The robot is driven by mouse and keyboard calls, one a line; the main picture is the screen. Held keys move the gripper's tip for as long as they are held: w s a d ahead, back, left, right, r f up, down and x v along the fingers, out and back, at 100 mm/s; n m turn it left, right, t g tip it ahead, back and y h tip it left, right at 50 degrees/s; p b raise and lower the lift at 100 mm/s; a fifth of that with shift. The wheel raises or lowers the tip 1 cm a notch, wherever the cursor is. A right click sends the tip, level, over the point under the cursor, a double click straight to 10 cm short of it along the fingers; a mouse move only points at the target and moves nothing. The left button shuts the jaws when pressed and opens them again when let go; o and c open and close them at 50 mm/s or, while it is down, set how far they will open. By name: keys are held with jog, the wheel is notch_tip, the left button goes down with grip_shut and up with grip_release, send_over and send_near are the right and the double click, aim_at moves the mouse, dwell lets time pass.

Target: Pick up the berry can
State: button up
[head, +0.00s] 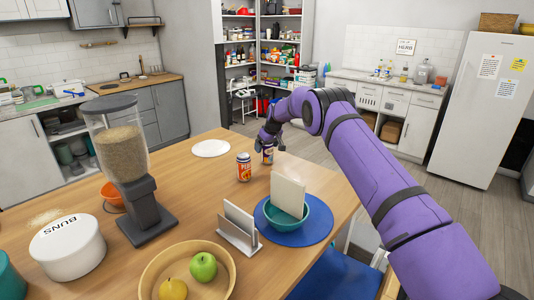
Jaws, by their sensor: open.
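A small can (267,156) with a purple and orange label stands on the wooden table near its far right edge, directly below my gripper. Its label is too small to read, so I cannot confirm that it is the berry can. My gripper (269,146) points down at the end of my purple arm and is open, with its fingers around or just above the top of this can. A second can (243,167), orange-red with pale lettering, stands upright a little to the left and nearer, apart from the gripper.
A white plate (211,148) lies behind the cans. A teal bowl (287,222) on a blue mat (318,232) holds a pale slab in front. A napkin holder (239,232), a grain dispenser (118,145), a white tub (68,250) and a fruit bowl (152,272) occupy the near table.

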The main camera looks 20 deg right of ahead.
jog(key=shift+r, duration=0.1)
jog(key=c, duration=1.2)
jog(key=shift+c, duration=0.2)
